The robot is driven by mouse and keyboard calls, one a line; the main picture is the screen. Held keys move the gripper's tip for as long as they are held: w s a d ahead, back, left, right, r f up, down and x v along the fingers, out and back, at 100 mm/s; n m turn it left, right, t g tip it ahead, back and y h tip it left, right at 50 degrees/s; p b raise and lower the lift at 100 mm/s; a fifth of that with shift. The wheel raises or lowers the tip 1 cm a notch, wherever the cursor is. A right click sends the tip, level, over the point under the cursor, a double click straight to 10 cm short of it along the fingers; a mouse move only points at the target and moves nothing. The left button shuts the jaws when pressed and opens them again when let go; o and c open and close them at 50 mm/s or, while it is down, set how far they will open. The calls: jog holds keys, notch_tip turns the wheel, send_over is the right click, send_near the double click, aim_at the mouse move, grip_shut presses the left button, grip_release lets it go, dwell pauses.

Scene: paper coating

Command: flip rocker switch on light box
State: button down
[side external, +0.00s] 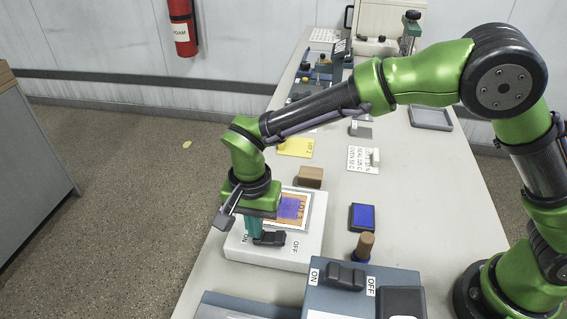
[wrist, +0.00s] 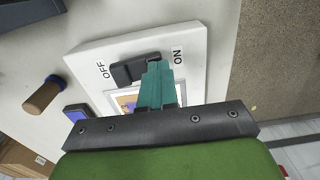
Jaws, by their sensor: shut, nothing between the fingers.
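The white light box (side external: 291,262) lies on the table with a lit panel carrying a purple and orange sheet (side external: 292,208). Its black rocker switch (side external: 271,239) sits between the ON and OFF labels; it also shows in the wrist view (wrist: 127,73). My gripper (side external: 254,236) points down with its teal fingers together and empty. In the wrist view, the fingertips (wrist: 158,64) are over the ON end of the switch and hide part of it. The OFF end looks raised in the side view. I cannot tell whether the fingertips touch the switch.
A second box (side external: 322,297) with its own ON/OFF rocker (side external: 346,276) stands in front. A wooden-handled stamp (side external: 365,246), blue ink pad (side external: 362,217) and brown block (side external: 310,177) are close by. A yellow note (side external: 296,147) lies behind. The table's left edge is close to the light box.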

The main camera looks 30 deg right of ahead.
jog(key=shift+s+d, duration=0.1)
jog(key=shift+s+d+r, duration=0.35)
jog(key=shift+s+d, duration=0.05)
jog(key=shift+s, duration=0.05)
dwell(0.5)
notch_tip(320, 180, up, 14)
jog(key=w+a, duration=0.2)
jog(key=shift+f, duration=0.15)
